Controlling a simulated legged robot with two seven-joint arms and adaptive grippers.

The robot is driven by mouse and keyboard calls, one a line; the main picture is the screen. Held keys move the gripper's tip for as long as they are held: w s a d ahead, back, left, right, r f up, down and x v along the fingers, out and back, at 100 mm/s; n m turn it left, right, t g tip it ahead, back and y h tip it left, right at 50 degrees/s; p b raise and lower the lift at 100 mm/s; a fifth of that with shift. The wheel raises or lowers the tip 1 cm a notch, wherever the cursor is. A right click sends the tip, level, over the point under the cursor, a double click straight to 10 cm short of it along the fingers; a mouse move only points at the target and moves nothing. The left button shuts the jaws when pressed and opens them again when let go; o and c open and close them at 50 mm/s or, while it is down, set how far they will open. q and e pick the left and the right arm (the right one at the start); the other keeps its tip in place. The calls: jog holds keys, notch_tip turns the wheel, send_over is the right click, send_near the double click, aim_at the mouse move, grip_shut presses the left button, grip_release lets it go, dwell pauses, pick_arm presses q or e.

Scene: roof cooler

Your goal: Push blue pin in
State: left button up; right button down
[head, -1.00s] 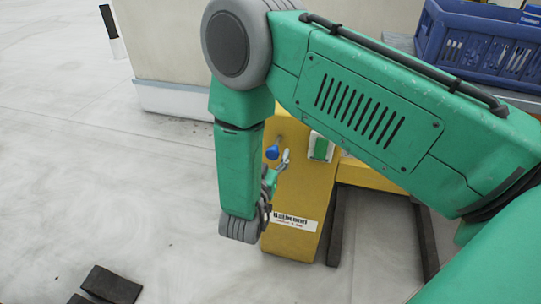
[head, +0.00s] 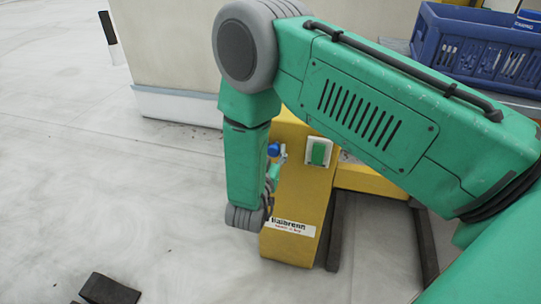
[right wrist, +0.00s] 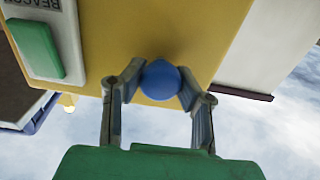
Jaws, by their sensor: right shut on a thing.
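The blue pin (head: 273,150) has a round blue head and sits at the left side of the yellow housing (head: 299,200). In the right wrist view the blue pin (right wrist: 160,80) lies between the two fingertips of my right gripper (right wrist: 160,85), against the yellow face. The fingers are shut on its head from both sides. The pin's shaft is hidden behind the head. In the head view my right gripper (head: 274,165) is small and partly hidden by my arm. My left gripper is not in view.
A green button on a white plate (head: 319,152) is beside the pin; its plate also shows in the right wrist view (right wrist: 70,45). A blue crate (head: 480,45) stands at the back right. Dark blocks (head: 108,289) lie at lower left.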

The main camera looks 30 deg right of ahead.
jog(key=shift+w+r, duration=0.1)
jog(key=c, duration=1.2)
grip_release()
jog(key=shift+o, duration=0.2)
jog(key=shift+a, duration=0.15)
jog(key=v, duration=1.1)
jog(key=shift+s+a, duration=0.25)
